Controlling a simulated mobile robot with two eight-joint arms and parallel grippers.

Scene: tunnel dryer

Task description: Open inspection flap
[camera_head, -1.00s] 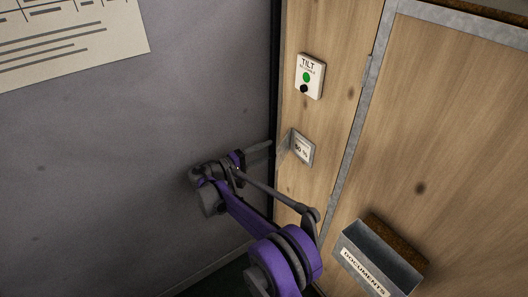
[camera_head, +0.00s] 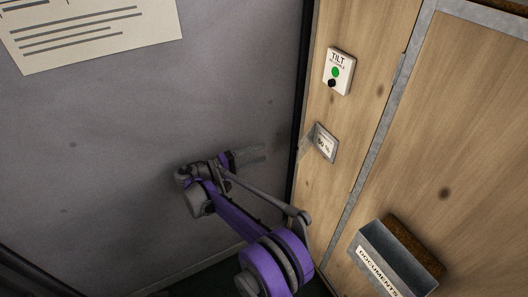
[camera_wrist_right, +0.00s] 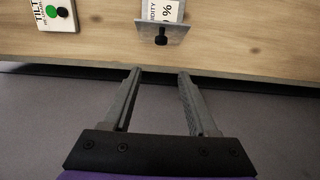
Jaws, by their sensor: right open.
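The likely inspection flap is a small grey metal plate (camera_head: 324,142) with a white label on the wooden wall, below the TILT box. Whether the plate is closed or ajar I cannot tell. My right gripper (camera_head: 264,153) is left of the plate, apart from it. In the wrist view the right gripper (camera_wrist_right: 160,73) is open and empty, its fingers pointing toward the knob with a gap between. My left gripper is not in view.
The TILT box (camera_head: 338,71), with a green and a black button, is above the plate. A metal DOCUMENTS holder (camera_head: 385,262) sticks out lower right. A grey wall (camera_head: 120,130) with a paper sheet (camera_head: 95,30) stands to the left, behind my right arm.

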